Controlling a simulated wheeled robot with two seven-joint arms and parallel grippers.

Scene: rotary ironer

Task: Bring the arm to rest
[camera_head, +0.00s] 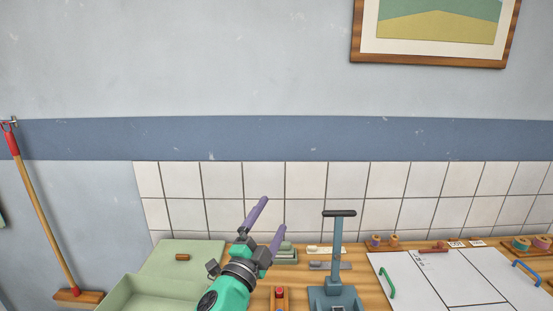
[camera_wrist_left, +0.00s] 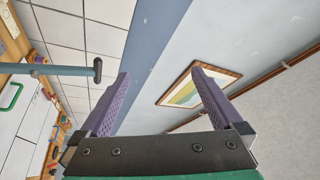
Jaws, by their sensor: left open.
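My left gripper (camera_head: 272,213) is raised above the wooden table in the head view, with its two purple fingers spread apart and pointing up and to the right. Its teal arm comes in from the bottom edge. In the left wrist view the same gripper (camera_wrist_left: 160,72) is open, with nothing between its fingers. The fingers point toward the wall there. My right gripper is in neither view.
A blue-grey device with an upright lever (camera_head: 338,245) stands right of my gripper. A pale green open box (camera_head: 150,298) is at left. White panels (camera_head: 440,275) with coloured handles lie at right. A broom (camera_head: 42,205) leans at far left. A framed picture (camera_head: 365,45) hangs above.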

